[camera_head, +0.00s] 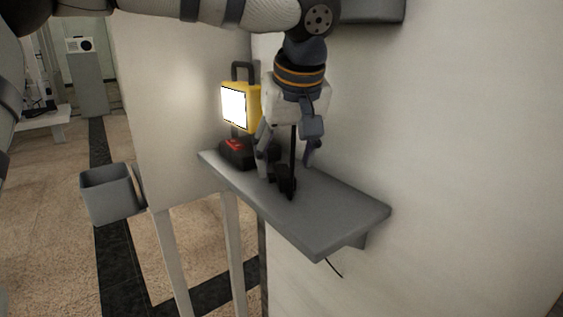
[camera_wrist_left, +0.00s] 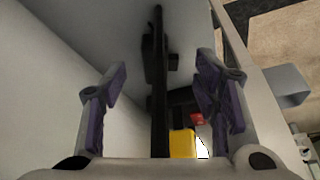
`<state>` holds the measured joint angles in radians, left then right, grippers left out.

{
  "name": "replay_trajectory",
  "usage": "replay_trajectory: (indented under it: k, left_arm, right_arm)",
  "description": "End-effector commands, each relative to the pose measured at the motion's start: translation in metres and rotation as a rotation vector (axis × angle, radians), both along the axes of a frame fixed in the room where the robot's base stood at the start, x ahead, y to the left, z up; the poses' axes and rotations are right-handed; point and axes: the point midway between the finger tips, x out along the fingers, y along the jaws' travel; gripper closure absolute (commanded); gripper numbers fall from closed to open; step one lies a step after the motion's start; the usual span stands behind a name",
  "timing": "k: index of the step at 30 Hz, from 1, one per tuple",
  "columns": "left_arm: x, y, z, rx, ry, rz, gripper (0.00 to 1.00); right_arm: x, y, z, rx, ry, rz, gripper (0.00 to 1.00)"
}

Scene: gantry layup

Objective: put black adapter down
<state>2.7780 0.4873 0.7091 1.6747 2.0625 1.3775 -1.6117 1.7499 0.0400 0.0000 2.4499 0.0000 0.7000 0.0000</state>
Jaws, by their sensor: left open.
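The black adapter (camera_head: 285,180) stands on the grey wall shelf (camera_head: 335,210), and a thin dark upright part or cord rises from it between my fingers. In the left wrist view the adapter (camera_wrist_left: 153,62) shows as a dark shape just beyond the fingertips, with a long black strip running down the middle. My left gripper (camera_head: 287,163) points down over the shelf, its fingers apart on either side of the adapter. It is open, with a gap to the strip on both sides in the left wrist view (camera_wrist_left: 160,85). My right gripper does not show.
A yellow lamp (camera_head: 254,108) with a lit white face and a black and red box (camera_head: 235,152) stand at the shelf's far end. The near end of the shelf is clear. A grey bin (camera_head: 107,193) is left of the shelf, and a wall borders its right side.

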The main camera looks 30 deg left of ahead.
Motion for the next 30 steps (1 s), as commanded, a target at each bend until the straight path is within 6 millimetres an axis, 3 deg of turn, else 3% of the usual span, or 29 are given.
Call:
replay_trajectory:
  k: [6, 12, 30]
  left_arm:
    - [-0.043, -0.044, 0.000, 0.005, -0.001, -0.005, 0.45]
    - [-0.068, -0.069, 0.000, 0.003, -0.001, -0.001, 0.45]
    - [-0.073, -0.073, -0.001, 0.001, 0.000, 0.000, 0.45]
  right_arm:
    - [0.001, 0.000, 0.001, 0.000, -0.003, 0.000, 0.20]
    - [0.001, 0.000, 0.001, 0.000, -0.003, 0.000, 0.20]
    - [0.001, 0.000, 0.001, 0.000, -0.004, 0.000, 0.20]
